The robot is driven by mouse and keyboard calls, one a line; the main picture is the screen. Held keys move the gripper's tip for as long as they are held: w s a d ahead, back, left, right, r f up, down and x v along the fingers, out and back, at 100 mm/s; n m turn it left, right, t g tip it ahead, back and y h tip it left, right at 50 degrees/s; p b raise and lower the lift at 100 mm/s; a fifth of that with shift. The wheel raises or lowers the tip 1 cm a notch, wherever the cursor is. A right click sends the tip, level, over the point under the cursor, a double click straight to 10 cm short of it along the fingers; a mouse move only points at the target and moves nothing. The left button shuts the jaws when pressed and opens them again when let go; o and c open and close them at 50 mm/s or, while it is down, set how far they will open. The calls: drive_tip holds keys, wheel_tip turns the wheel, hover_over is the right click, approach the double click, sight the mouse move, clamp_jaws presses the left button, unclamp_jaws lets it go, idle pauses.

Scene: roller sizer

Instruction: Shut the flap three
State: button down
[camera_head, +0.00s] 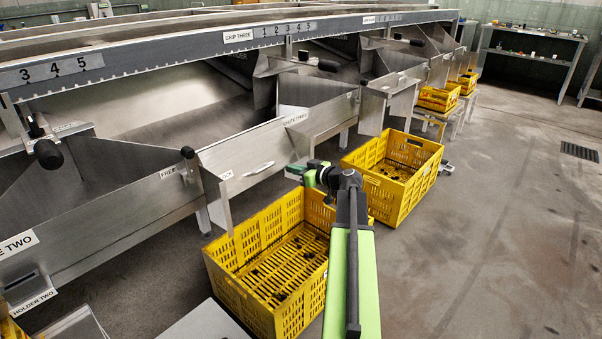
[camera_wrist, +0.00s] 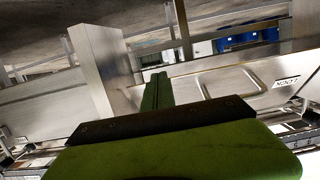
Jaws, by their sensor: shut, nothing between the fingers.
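The plate marked chute three (camera_head: 295,117) is on the steel machine at the middle of the head view. Below and left of it is a steel front panel (camera_head: 240,152) with a small handle (camera_head: 259,168), which seems to be flap three. Its own label is too small to read surely. My gripper (camera_head: 297,172) is shut and empty, just right of this panel and above the near yellow crate. In the wrist view my gripper (camera_wrist: 158,80) points toward a steel panel (camera_wrist: 262,72) with a handle loop (camera_wrist: 228,83). I cannot tell whether the fingers touch it.
A near yellow crate (camera_head: 210,262) stands below my arm, and another crate (camera_head: 428,168) stands behind it to the right. A dark knob (camera_head: 187,152) sticks out left of the panel. The floor on the right is free.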

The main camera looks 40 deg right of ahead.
drive_tip(key=w+f+b, duration=0.3)
drive_tip(key=w+f, duration=0.1)
drive_tip(key=w, duration=0.4)
drive_tip(key=shift+w+a, duration=0.3)
drive_tip(key=shift+a, duration=0.05)
idle(1.0)
